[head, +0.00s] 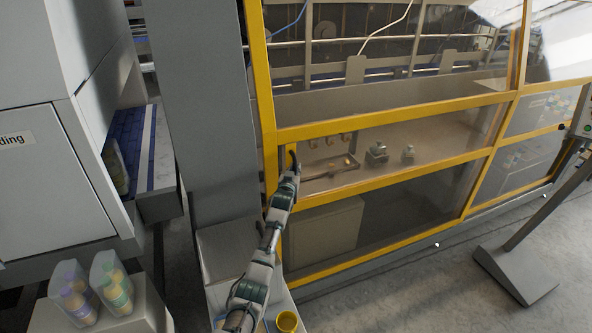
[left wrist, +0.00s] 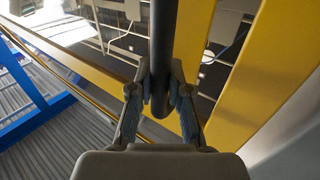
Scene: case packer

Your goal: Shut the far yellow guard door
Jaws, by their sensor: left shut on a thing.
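A yellow-framed guard door (head: 385,124) with clear panels spans the front of the machine in the head view. A dark bar handle (left wrist: 163,50) runs down the middle of the left wrist view, beside yellow frame members (left wrist: 266,75). My left gripper (head: 292,168) is at the door's left side in the head view. In the left wrist view its fingers (left wrist: 160,98) are shut around the handle, one on each side. I cannot tell whether the door is fully closed against its frame. My right gripper is not in view.
A grey column (head: 203,110) stands left of the door. A yellow cup (head: 287,321) is at the bottom. A slanted stand (head: 515,275) is on the right; grey floor lies before the door.

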